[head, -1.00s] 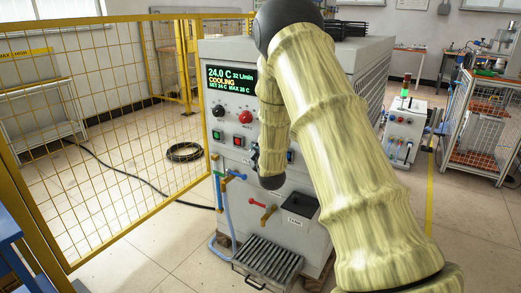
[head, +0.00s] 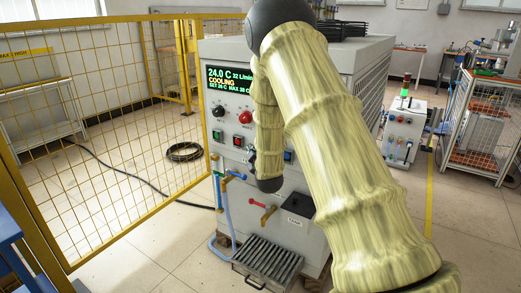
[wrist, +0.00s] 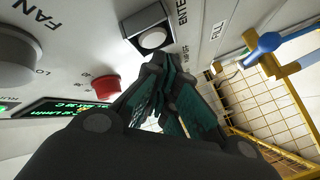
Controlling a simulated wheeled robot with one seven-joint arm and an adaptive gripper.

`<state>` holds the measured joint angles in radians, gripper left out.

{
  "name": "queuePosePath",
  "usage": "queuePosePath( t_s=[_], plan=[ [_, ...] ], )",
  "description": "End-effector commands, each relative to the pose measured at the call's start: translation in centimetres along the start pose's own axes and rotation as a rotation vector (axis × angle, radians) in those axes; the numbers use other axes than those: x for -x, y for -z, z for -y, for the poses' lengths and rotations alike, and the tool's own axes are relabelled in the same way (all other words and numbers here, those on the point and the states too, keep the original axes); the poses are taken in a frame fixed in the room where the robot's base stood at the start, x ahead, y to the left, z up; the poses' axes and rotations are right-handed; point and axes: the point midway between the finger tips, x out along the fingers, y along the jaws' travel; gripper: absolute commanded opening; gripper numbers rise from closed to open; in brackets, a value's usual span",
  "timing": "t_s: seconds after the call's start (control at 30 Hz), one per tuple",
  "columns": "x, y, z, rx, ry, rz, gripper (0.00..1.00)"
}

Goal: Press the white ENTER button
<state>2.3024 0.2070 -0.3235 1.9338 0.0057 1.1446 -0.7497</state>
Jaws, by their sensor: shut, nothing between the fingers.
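The white ENTER button (wrist: 152,38) sits in a square black frame on the panel, at the top middle of the wrist view, with part of the word ENTER beside it. My gripper (wrist: 165,64) is shut and empty, its dark and teal fingers together. In the picture the fingertips lie right beside the button frame; I cannot tell whether they touch it. In the head view, my arm covers the button, and only a dark bit of my gripper (head: 252,160) shows beside the arm, close to the panel.
The machine's panel has a display (head: 230,79) reading COOLING, a red knob (head: 246,117), a green button (head: 217,135), a red button (head: 238,141) and a blue button (head: 289,156). A blue valve handle (wrist: 264,44) is near the gripper. A yellow mesh fence (head: 100,130) stands left.

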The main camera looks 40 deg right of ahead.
Motion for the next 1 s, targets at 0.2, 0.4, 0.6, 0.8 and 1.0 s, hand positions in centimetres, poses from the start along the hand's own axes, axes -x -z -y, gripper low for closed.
queuePosePath(
  t_s=[0.2,0.4,0.6,0.8,1.0],
  plan=[
    [0.0,0.0,0.0,0.000,0.000,0.000,0.00],
    [0.2,0.2,0.2,0.000,0.001,0.000,0.00],
    [1.1,0.9,0.8,0.000,0.001,0.000,0.00],
    [2.2,1.6,1.6,0.000,0.000,0.000,0.00],
    [3.2,2.4,2.4,0.001,0.001,0.000,0.00]
  ],
)
